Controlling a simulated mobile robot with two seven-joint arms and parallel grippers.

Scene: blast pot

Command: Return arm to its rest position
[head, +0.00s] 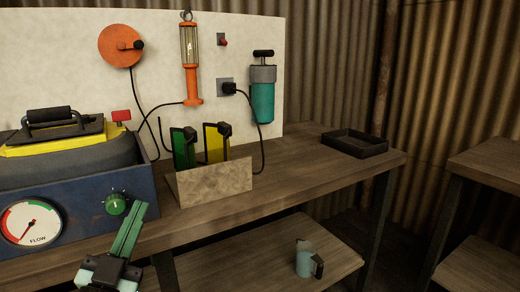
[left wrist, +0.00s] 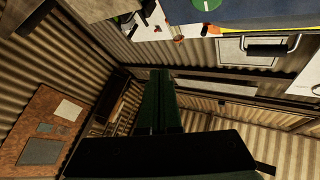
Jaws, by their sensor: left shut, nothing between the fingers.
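My left gripper (head: 138,210) shows at the lower left of the head view, its green fingers pressed together and empty. It points up and slightly right, just below the green knob (head: 116,204) of the blue machine (head: 85,212). I cannot tell whether it touches the machine. In the left wrist view the closed fingers (left wrist: 160,75) point away from the camera with nothing between them. A green round knob (left wrist: 206,4) shows at the top of that view. My right gripper is not in view.
The blue machine bears a flow gauge (head: 31,223) and a yellow lid (head: 60,140). A holder (head: 212,182) with green and yellow plates stands beside it. A black tray (head: 354,143) lies on the workbench (head: 300,160). A mug (head: 304,258) stands on the lower shelf.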

